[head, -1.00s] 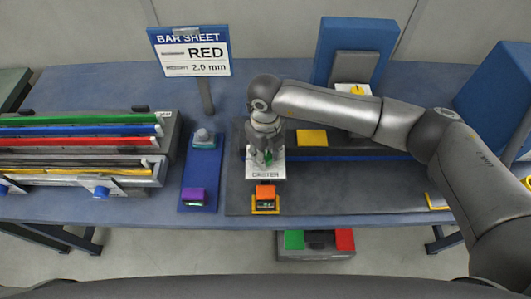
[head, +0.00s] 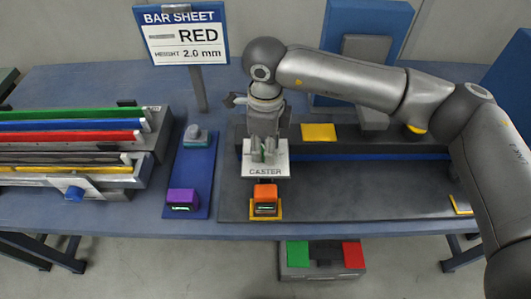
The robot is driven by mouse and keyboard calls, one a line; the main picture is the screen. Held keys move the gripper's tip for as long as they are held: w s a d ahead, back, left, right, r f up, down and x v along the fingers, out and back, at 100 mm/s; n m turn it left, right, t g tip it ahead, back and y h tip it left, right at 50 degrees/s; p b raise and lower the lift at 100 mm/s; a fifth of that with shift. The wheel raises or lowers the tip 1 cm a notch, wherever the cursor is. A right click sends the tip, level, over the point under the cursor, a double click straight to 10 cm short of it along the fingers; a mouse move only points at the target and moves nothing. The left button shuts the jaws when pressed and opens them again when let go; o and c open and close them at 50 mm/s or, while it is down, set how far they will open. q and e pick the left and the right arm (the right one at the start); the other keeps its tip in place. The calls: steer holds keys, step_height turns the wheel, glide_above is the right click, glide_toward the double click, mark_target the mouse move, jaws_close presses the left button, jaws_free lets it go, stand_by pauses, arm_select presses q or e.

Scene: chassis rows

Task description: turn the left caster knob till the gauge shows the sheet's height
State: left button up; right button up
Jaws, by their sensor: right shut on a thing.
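A white plate marked CASTER (head: 264,172) stands on the dark track at the middle of the table. My right gripper (head: 264,150) points down over it and is shut on a small green knob (head: 263,154), mostly hidden between the fingers. In front of the plate sits an orange gauge (head: 265,200) with a small dark display, its reading too small to make out. The sheet sign (head: 182,36) reads BAR SHEET, RED, height 2.0 mm. My left gripper is not in view.
At left, a grey rack (head: 140,168) holds several coloured bars. A blue mat (head: 198,160) bears a purple device (head: 182,201). A yellow pad (head: 319,133) lies right of the caster. A box with green and red pads (head: 322,258) is below the table's front edge.

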steer(key=shift+n+b, duration=0.35)
steer(key=shift+n, duration=0.05)
steer(key=o, duration=1)
step_height(320, 180, up, 12)
steer(key=shift+f, duration=0.1)
stand_by(0.6)
